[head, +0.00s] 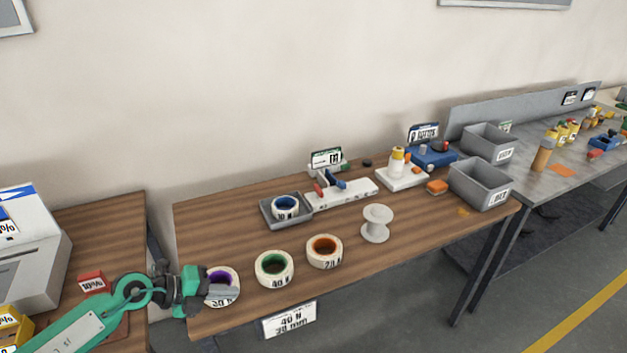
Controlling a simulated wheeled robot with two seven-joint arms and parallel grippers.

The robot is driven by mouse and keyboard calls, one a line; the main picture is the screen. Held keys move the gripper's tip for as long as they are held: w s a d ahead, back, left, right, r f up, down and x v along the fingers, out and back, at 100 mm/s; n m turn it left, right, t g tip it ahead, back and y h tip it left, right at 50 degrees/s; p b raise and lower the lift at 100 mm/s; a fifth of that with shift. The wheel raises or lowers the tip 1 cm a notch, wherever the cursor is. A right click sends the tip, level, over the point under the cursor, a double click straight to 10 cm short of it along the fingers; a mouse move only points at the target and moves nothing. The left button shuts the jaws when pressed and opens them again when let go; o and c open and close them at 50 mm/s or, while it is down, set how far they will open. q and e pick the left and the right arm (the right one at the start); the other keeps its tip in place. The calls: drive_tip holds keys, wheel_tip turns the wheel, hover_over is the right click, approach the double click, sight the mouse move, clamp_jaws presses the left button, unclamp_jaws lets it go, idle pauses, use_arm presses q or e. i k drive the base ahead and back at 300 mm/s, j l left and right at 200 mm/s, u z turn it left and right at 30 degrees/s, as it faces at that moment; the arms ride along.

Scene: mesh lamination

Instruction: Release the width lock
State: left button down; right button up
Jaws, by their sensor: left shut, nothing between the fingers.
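A long white fixture (345,194) with a scale-like front lies at the back of the wooden table. A red part (319,190) and blue parts (335,180) stand on it. I cannot tell which part is the width lock. My left gripper (234,292) is shut and empty, at the table's front left corner. It is in front of a white roll with a purple core (222,274) and hides part of it; whether they touch is unclear. The gripper is well apart from the white fixture. My right gripper is not in view.
A blue-core roll sits in a grey tray (266,216). Grey bins (478,190) stand at the right. The table's back left is clear.

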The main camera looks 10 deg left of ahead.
sight(319, 194)
drive_tip(key=i, duration=1.3)
